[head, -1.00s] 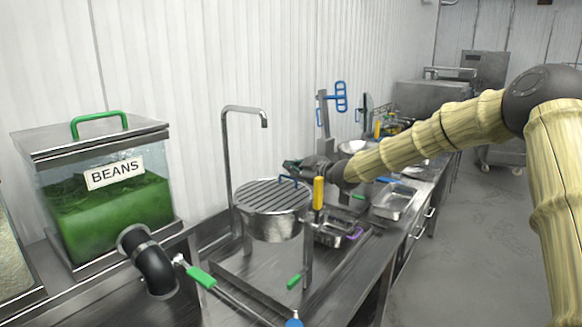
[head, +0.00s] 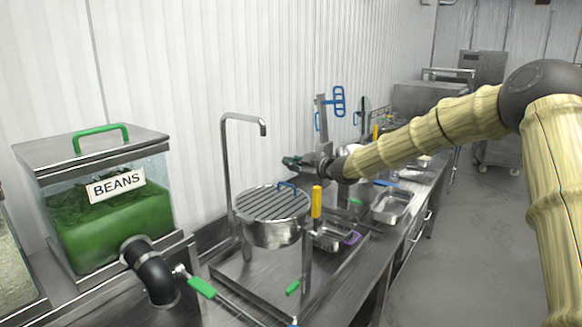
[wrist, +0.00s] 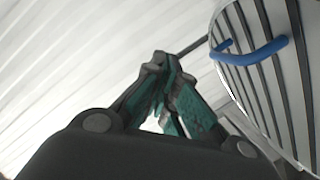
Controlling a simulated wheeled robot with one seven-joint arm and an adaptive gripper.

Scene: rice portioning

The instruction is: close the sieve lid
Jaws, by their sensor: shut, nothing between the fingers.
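The sieve (head: 272,235) is a round metal vessel on a stand over the sink counter. Its slatted metal lid (head: 262,203) lies flat across the top, with a small blue handle (head: 287,186) at its back right edge. A yellow grip (head: 317,202) stands upright at the sieve's right side. My gripper (head: 288,161) is shut and empty, above and behind the lid, apart from it. In the wrist view my fingertips (wrist: 162,62) are together, and the lid (wrist: 262,75) with its blue handle (wrist: 258,52) is at the upper right.
A tall tap (head: 228,165) stands behind the sieve, left of my gripper. The beans container (head: 115,230) with its black spout (head: 150,272) is at the left. Metal trays (head: 392,207) and blue-handled tools (head: 338,102) are farther along the counter.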

